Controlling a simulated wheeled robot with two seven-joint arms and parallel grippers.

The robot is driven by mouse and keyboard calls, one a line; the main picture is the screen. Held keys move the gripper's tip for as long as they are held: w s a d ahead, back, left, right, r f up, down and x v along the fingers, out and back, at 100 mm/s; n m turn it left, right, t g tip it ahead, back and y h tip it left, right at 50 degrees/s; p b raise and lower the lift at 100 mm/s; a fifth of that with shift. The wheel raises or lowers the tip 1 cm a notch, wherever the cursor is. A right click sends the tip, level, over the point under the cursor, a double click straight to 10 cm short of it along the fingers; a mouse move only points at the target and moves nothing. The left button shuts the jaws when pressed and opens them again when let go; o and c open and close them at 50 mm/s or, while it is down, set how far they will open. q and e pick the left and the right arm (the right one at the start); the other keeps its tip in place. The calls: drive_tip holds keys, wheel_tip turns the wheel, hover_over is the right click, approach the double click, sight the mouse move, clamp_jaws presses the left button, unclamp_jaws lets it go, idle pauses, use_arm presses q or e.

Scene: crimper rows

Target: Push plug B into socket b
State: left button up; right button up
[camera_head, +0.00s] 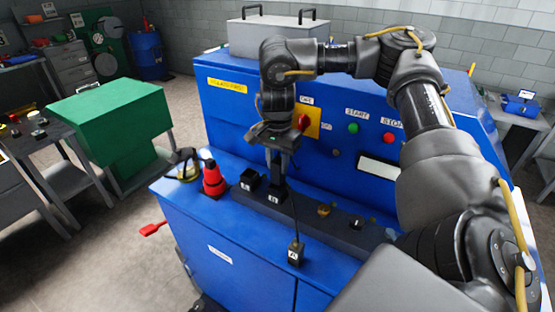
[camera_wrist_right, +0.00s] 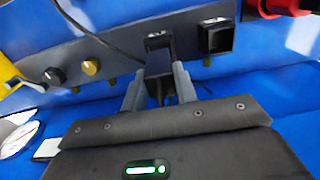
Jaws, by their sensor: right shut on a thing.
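My right gripper (camera_head: 276,168) points down over the dark strip on the blue machine's ledge. In the wrist view its two grey fingers (camera_wrist_right: 160,88) are shut on a black plug (camera_wrist_right: 159,68), which I take as plug B. The plug's far end meets a black socket (camera_wrist_right: 158,40), probably socket b, which also shows in the head view (camera_head: 275,198). I cannot tell how deep the plug sits. A second black socket (camera_head: 249,180) stands just left of it. Another black plug (camera_head: 295,253), its label looking like A, stands at the ledge's front. My left gripper is out of view.
A red cone-shaped object (camera_head: 213,180) stands left of the sockets. Knobs (camera_head: 323,210) stand on the strip (camera_head: 342,232) to the right. A thin black cable crosses in front of the strip. Start and stop buttons (camera_head: 353,128) are on the panel behind.

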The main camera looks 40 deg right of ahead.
sight(277, 172)
drive_tip(key=shift+p, duration=0.55)
idle(1.1)
drive_tip(key=shift+p, duration=0.65)
idle(0.5)
drive_tip(key=shift+f+b, duration=0.8)
drive_tip(key=shift+f, duration=0.95)
drive_tip(key=o, duration=1.2)
drive_tip(key=shift+c, duration=0.2)
wheel_tip(277, 172, up, 11)
drive_tip(key=shift+f+b, duration=0.1)
drive_tip(key=shift+b, duration=0.2)
